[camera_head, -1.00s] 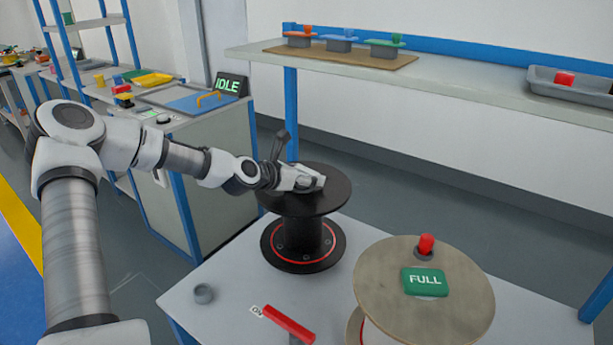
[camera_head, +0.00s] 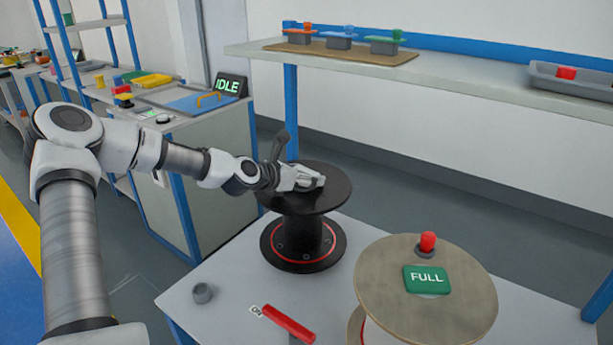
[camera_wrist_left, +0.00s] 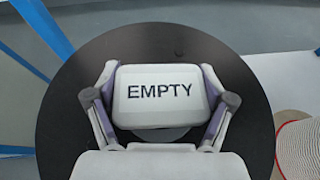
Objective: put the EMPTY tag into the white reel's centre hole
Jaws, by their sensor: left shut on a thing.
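My left gripper (camera_head: 310,181) is shut on the EMPTY tag, a white block with dark lettering. The tag shows clearly in the left wrist view (camera_wrist_left: 160,92), with a finger on each side of it. The gripper and tag are over the top flange of a black reel (camera_head: 330,197), which stands upright with a red ring on its lower flange. The reel's centre hole is hidden under the tag; I cannot tell whether the tag touches the flange. My right gripper is not in view.
A beige reel (camera_head: 450,310) with a green FULL tag (camera_head: 427,279) and a red peg (camera_head: 428,242) stands at the right. A shelf (camera_head: 470,77) runs behind.

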